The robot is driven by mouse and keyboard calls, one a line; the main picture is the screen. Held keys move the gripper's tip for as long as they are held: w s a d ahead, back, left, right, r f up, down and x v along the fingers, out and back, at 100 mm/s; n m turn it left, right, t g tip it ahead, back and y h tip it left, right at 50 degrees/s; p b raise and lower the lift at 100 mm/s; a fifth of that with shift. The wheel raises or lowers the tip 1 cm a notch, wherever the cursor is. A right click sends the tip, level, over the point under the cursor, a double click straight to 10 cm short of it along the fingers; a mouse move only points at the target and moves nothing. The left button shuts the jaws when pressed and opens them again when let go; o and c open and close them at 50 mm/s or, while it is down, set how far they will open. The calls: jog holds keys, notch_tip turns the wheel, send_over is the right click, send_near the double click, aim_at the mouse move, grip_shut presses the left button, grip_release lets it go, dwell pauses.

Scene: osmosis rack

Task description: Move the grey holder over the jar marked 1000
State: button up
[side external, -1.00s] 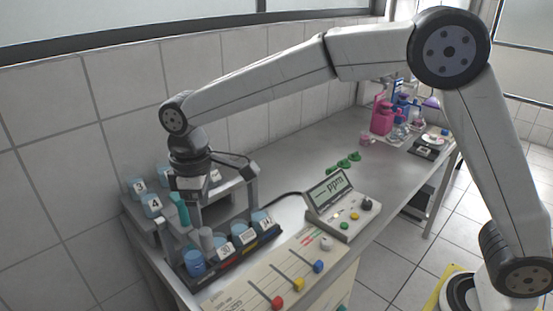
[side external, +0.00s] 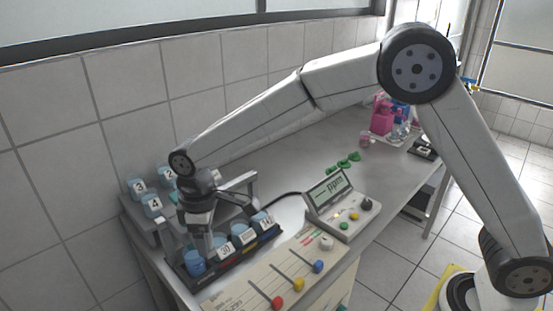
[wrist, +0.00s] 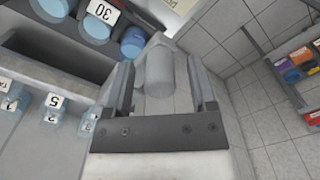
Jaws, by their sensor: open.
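The grey holder (wrist: 158,72) is a grey cylinder. In the wrist view it stands between the two spread fingers of my gripper (wrist: 160,90), with gaps at the sides. In the side view my gripper (side external: 208,240) is low at the front rack and largely hides the holder. Blue jars stand in a dark rack (side external: 235,256); one jar marked 30 (side external: 224,249) also shows in the wrist view (wrist: 103,12). I cannot make out which jar is marked 1000; other labels are too small or turned away.
A grey rear rack (side external: 160,228) carries numbered jars, including 3 (side external: 138,187) and 4 (side external: 153,205). A ppm meter (side external: 335,200) stands right of the jars, and a slider panel (side external: 270,280) lies in front. Green pieces (side external: 344,163) lie farther back.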

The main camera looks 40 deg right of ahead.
jog(key=shift+f, duration=0.1)
grip_shut()
dwell(1.4)
